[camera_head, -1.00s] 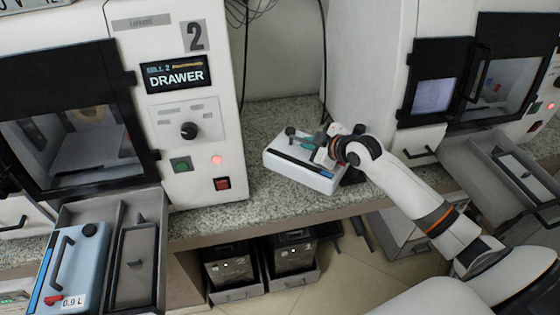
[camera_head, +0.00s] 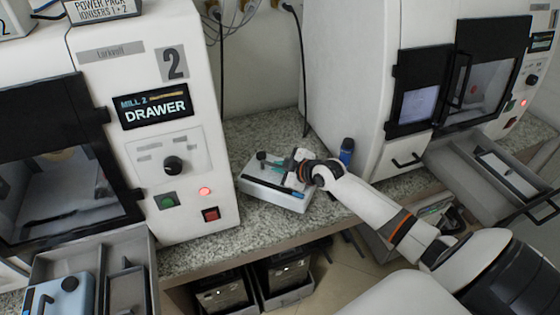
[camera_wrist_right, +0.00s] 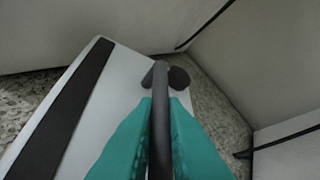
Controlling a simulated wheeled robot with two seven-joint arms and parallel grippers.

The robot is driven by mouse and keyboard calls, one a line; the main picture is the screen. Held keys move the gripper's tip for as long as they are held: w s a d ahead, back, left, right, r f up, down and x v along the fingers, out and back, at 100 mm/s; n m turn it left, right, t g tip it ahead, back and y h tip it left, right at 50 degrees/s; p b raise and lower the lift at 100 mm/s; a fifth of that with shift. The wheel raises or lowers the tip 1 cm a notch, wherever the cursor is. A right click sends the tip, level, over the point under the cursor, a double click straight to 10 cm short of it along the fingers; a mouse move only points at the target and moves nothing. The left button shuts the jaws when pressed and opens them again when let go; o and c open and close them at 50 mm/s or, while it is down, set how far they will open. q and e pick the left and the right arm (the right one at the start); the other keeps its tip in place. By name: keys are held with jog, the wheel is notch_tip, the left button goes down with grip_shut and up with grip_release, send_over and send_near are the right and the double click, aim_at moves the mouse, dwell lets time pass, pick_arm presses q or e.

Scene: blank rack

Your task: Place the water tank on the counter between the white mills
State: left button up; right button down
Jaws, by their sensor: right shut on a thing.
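The water tank (camera_head: 272,197) is a pale box with a dark stripe and a black handle. It is on or just above the counter (camera_head: 215,238), between the white mill marked 2 (camera_head: 215,130) and the white mill at right (camera_head: 345,85); contact underneath is unclear. My right gripper (camera_head: 280,167) is shut on its handle. The right wrist view shows teal fingers (camera_wrist_right: 160,130) on both sides of the black handle (camera_wrist_right: 160,85) above the tank top (camera_wrist_right: 105,105). My left gripper is not in view.
A blue tank (camera_head: 62,298) sits in the open drawer at lower left. Another open drawer (camera_head: 455,180) juts out at right. A dark blue bottle (camera_head: 346,151) stands beside the right mill. Cables (camera_head: 222,70) hang behind. Bare counter lies behind the held tank.

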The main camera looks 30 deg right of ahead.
aim_at(281, 176)
jog(key=shift+f, duration=1.45)
jog(key=shift+f, duration=0.15)
jog(key=c, duration=1.8)
grip_release()
jog(key=shift+s+f, duration=0.15)
jog(key=shift+f, duration=0.15)
jog(key=o, duration=0.3)
jog(key=shift+r, duration=0.1)
jog(key=shift+s+r, duration=0.15)
jog(key=shift+r, duration=0.05)
jog(key=v, duration=1.1)
jog(key=shift+s+d+r, duration=0.15)
jog(key=shift+s+r, duration=0.05)
jog(key=shift+r, duration=0.15)
